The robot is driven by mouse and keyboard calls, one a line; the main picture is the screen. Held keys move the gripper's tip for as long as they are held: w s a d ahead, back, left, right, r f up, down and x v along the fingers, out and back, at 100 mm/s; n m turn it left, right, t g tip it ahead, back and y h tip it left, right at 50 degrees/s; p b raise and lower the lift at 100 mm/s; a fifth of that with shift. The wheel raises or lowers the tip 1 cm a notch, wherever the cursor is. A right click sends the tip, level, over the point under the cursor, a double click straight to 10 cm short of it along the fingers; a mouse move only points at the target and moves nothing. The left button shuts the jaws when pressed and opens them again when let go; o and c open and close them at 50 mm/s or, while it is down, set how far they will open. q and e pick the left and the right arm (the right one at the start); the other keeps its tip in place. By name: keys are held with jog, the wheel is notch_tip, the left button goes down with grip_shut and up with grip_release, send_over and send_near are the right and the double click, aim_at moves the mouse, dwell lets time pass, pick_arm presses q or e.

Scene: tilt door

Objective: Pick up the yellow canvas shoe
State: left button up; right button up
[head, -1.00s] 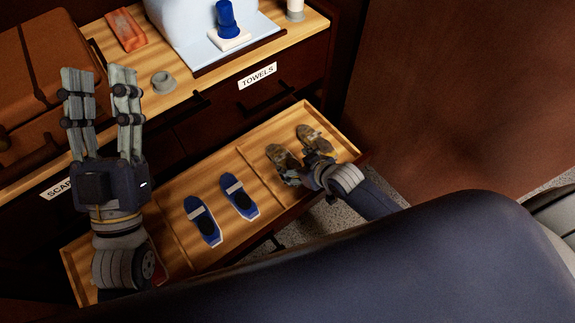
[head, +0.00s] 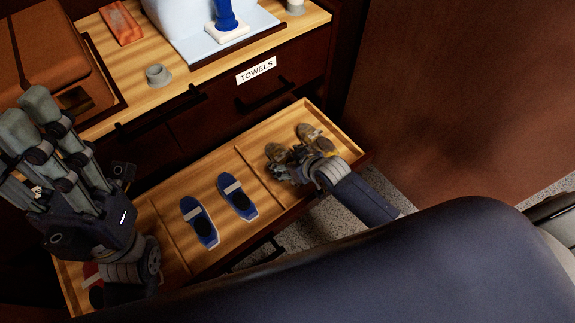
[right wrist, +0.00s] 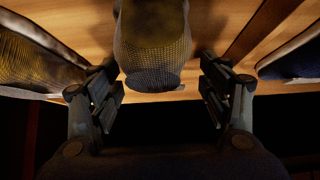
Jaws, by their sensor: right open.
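A pair of dull yellow-brown canvas shoes lies in the right compartment of the open drawer. The left yellow shoe (head: 275,151) is partly hidden by my right gripper (head: 282,168); the other yellow shoe (head: 309,132) lies to its right. In the right wrist view, my open right gripper (right wrist: 160,88) has its fingers on either side of the end of one yellow shoe (right wrist: 152,45), with gaps beside it. The other shoe (right wrist: 35,60) shows at the left edge there. My left gripper (head: 35,125) is empty at the left, its fingers apart.
Blue shoes (head: 238,197) lie in the drawer's middle compartment, behind a thin divider (head: 262,177). The drawer's right wall (head: 362,158) is close to my right arm. A red item is partly hidden under my left arm. The counter above holds a grey ring (head: 158,75) and an orange block (head: 121,23).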

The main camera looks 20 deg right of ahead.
jog(key=c, duration=1.1)
jog(key=shift+c, duration=0.5)
jog(key=shift+r, duration=0.15)
